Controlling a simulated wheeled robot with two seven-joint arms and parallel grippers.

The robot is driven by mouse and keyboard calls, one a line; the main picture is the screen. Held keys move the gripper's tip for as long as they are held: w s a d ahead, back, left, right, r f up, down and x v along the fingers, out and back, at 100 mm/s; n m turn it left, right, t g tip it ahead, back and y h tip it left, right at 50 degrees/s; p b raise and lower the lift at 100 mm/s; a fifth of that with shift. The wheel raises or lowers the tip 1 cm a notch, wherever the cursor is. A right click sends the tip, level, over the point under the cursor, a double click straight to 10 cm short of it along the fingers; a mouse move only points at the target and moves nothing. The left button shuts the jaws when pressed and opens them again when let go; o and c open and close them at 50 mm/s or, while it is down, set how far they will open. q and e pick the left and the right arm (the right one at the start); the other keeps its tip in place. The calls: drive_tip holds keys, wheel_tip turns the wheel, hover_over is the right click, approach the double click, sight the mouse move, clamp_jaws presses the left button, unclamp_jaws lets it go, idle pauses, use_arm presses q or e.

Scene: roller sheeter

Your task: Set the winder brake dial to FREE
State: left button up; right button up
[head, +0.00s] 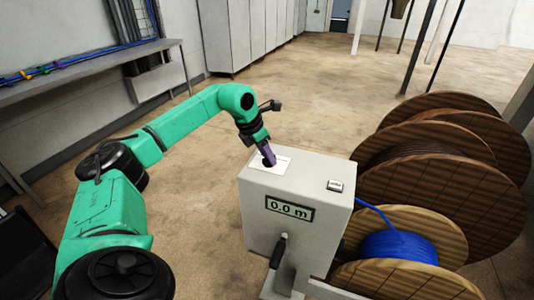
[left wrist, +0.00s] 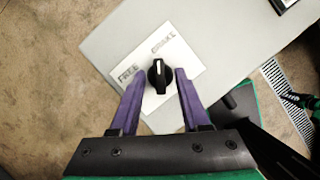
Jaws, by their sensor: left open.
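The winder brake dial (left wrist: 158,76) is a black knob with a white pointer mark, on a white label plate (left wrist: 182,62) on top of the grey winder box (head: 300,185). The plate reads FREE (left wrist: 128,73) on the left and what looks like BRAKE (left wrist: 163,43) above the knob. The pointer mark faces up in the left wrist view, toward the upper word. My left gripper (left wrist: 159,78) is open, its purple fingers on either side of the knob with small gaps showing. In the head view, the left gripper (head: 268,156) points down over the plate and hides the dial.
The box front has a display reading 0.0 m (head: 289,208) and a black crank handle (head: 279,250). Large wooden spools (head: 430,190) and a blue cable reel (head: 400,247) stand at the right.

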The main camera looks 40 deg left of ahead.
use_arm(q)
clamp_jaws()
drive_tip(key=shift+r, duration=0.1)
drive_tip(key=shift+d+r+n+y+p, duration=0.1)
drive_tip(key=shift+n+y+p, duration=0.4)
drive_tip(key=shift+n, duration=0.8)
drive_tip(key=n, duration=0.1)
drive_tip(key=n+y, duration=0.1)
drive_tip(key=n, duration=0.1)
drive_tip(key=shift+w+d+n+p, duration=0.1)
drive_tip(key=shift+d+n+p, duration=0.05)
drive_tip(key=shift+n+p, duration=0.2)
drive_tip(key=n+y, duration=0.1)
drive_tip(key=n, duration=0.1)
drive_tip(key=n+y, duration=0.1)
drive_tip(key=n, duration=0.1)
drive_tip(key=shift+d+g+p, duration=0.1)
drive_tip(key=shift+g+p, duration=0.2)
drive_tip(key=shift+w+n+g+y, duration=0.15)
drive_tip(key=shift+n+g+y, duration=0.25)
drive_tip(key=shift+n, duration=1.35)
